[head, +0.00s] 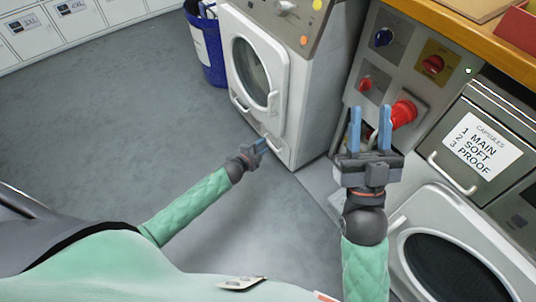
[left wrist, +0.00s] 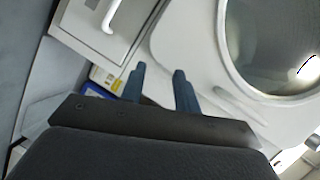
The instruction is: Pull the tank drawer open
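The tank drawer appears to be the low panel on the white machine (head: 308,120); its light front (left wrist: 75,22) with a white bar handle (left wrist: 108,18) is at the upper left in the left wrist view. In the head view this low part is partly hidden by my left gripper (head: 263,145). The drawer looks shut. My left gripper, also in the left wrist view (left wrist: 160,75), is open and empty, its blue fingers apart and clear of the handle. My right gripper (head: 370,112) is open and empty in front of the control panel.
A round door (head: 252,72) is above the drawer area. A blue bin (head: 208,45) stands to its left. A red plug (head: 403,113) is beside my right gripper. A capsules drawer (head: 480,140) is at the right. The grey floor (head: 120,110) is clear.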

